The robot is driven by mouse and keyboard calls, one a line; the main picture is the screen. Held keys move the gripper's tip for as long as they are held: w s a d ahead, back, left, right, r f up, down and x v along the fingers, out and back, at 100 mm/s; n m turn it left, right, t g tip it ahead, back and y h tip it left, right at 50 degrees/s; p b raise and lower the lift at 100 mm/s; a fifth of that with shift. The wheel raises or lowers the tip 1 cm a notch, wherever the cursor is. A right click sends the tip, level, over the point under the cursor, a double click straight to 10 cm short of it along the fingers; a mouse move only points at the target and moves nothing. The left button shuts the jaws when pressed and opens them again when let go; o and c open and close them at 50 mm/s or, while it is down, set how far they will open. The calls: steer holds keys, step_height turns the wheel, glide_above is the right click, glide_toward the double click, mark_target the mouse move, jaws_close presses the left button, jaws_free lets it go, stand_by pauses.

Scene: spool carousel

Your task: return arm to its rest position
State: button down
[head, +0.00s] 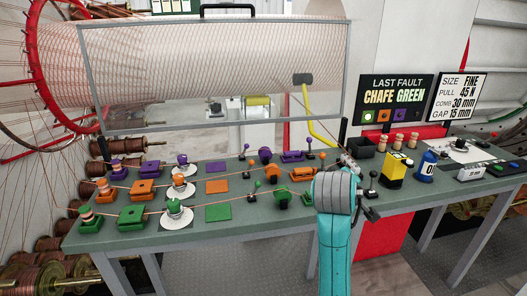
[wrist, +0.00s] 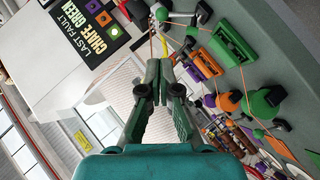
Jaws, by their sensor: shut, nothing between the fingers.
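My teal arm (head: 333,245) reaches up from the bottom of the head view, over the front edge of the workbench (head: 240,235). In the wrist view my gripper (wrist: 159,68) points away from the camera, with its dark fingers together and nothing between them. In the head view the gripper is mostly hidden behind the grey wrist joint. The wrist picture is strongly tilted, and the fingers appear in front of the mesh guard and beside the bench parts. I cannot tell how far the fingertips are from them.
Purple, orange and green blocks (head: 131,215) with threads stand on the bench's left. A framed guard (head: 215,75) rises behind. A yellow box (head: 392,168) and blue canister (head: 427,166) stand right of my arm. A fault sign (head: 396,100) reads "CHAFE GREEN".

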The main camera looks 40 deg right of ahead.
steer(key=w+a+f+n+t+y, duration=0.2)
steer(key=w+a+f+n+t, duration=0.15)
steer(key=a+f, duration=0.8)
steer(key=s+a+f+t+y, duration=0.3)
steer(key=s+a+f+t, duration=0.15)
steer(key=a+f, duration=0.75)
steer(key=s+a+f+t+y, duration=0.1)
steer(key=s+a+f+y, duration=0.1)
steer(key=s+a, duration=0.4)
steer(key=s+a+f+t+y, duration=0.1)
steer(key=s+a+f+y, duration=0.15)
steer(key=s+a, duration=0.3)
steer(key=s+a+r+m+y, duration=0.1)
steer(key=s+a+r, duration=0.1)
steer(key=s, duration=0.5)
steer(key=s+a+r+y, duration=0.1)
steer(key=s+a+r, duration=0.1)
steer(key=s, duration=0.5)
steer(key=shift+a+r+m+t+y, duration=0.3)
steer(key=shift+r+m+y, duration=0.05)
steer(key=shift+r, duration=0.1)
steer(key=shift+w, duration=0.1)
